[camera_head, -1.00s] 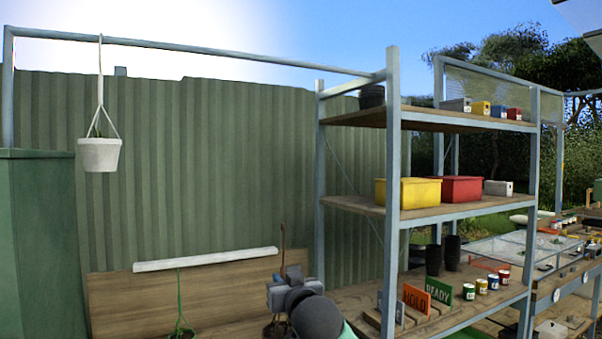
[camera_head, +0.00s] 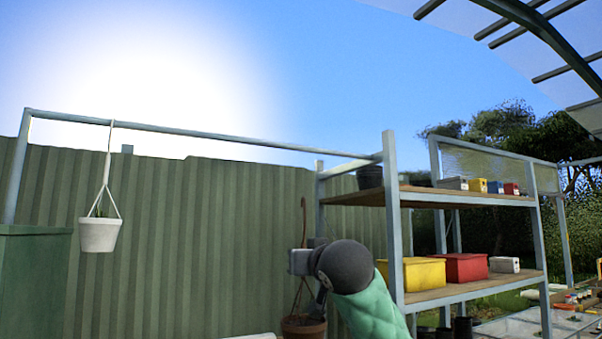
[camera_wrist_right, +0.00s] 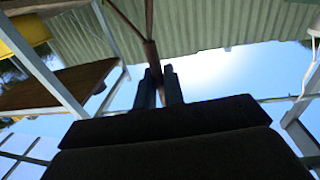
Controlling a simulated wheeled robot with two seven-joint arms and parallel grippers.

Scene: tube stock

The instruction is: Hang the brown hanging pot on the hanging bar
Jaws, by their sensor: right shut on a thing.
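The brown hanging pot (camera_head: 303,328) shows at the bottom of the head view, with its lower part cut off. Its thin brown hanger (camera_head: 303,215) rises above my right gripper (camera_head: 298,262) and ends in a curved top. The right gripper is shut on the hanger, which also shows between the fingers (camera_wrist_right: 158,88) in the right wrist view. The pale hanging bar (camera_head: 220,136) runs across the upper left of the head view. The hanger's top appears below the bar in the picture, apart from it. My left gripper is not in view.
A white pot (camera_head: 99,235) hangs near the bar's left end. The shelf rack (camera_head: 391,230) with yellow (camera_head: 417,273) and red (camera_head: 463,267) bins stands just right of my arm. A corrugated fence (camera_head: 180,220) lies behind. The bar between the white pot and rack is clear.

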